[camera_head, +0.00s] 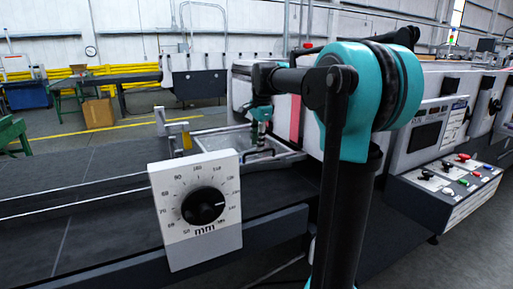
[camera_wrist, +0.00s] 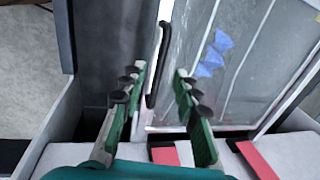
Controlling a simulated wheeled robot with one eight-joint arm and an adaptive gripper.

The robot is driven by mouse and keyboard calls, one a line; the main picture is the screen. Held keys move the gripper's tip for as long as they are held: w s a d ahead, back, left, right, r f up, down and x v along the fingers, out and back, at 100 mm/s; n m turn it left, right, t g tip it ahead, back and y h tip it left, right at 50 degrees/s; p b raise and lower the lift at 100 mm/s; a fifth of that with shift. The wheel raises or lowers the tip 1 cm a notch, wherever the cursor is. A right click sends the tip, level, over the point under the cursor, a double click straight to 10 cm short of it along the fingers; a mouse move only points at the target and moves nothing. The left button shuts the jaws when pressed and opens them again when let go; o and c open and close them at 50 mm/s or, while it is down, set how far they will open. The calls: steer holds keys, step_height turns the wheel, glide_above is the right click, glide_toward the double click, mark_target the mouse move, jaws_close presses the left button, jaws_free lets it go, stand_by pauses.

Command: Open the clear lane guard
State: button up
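The clear lane guard (camera_wrist: 262,65) is a see-through panel with a pale frame, filling the right half of the wrist view. Blue shapes show through it. In the head view, the guard (camera_head: 222,140) lies low over the machine bed, partly behind my gripper (camera_head: 262,135). A black bar handle (camera_wrist: 157,62) runs along the guard's left edge. In the wrist view, my gripper (camera_wrist: 159,74) has its two green fingers spread apart. The handle appears between the fingertips, with gaps on both sides. I cannot tell how deep the fingertips reach around it.
A white dial box marked mm (camera_head: 199,208) stands at the machine's front edge. A control panel (camera_head: 446,185) with coloured knobs is at the right. Red strips (camera_wrist: 256,160) lie on a pale surface near the gripper. A dark bed (camera_wrist: 103,45) lies left of the handle.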

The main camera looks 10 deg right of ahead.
steer(key=shift+w+f, duration=0.2)
steer(key=shift+f, duration=1.05)
steer(key=shift+c, duration=0.4)
jaws_close()
